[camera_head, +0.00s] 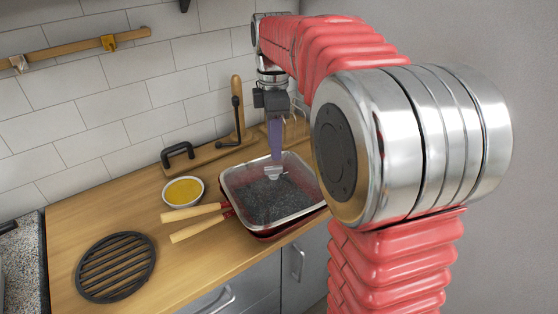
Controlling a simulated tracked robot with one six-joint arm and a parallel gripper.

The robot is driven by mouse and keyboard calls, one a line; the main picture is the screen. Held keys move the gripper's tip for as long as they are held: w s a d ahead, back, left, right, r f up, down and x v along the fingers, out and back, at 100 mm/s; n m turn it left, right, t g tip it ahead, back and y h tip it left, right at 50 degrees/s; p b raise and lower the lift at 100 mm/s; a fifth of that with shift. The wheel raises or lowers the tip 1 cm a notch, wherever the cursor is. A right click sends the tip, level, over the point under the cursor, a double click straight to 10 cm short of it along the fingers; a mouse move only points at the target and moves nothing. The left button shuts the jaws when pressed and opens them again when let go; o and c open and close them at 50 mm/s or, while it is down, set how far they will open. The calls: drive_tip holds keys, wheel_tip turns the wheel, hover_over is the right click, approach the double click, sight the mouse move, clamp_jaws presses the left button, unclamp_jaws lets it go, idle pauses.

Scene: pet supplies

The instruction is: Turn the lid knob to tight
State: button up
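A rectangular red pan (262,234) with a pale rim and a dark, speckled, see-through-looking top stands on the wooden counter (140,205). Two light wooden handles (193,212) point left from it. My gripper (275,173) reaches down over the pan, its long purple-grey end finishing in a pale silvery tip above or at the dark top. I cannot tell whether the tip touches it, nor whether the fingers are apart or closed. No lid knob can be made out; the tip may cover it.
A white bowl of yellow contents (183,191) stands left of the pan. A black round grate (116,266) lies at the front left. A wooden board with a black handle (178,154) is behind, by the tiled wall. Bare counter lies between grate and bowl.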

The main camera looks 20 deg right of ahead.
sight(275, 166)
wheel_tip(275, 166, down, 6)
drive_tip(key=shift+f, duration=0.1)
drive_tip(key=shift+c, duration=0.3)
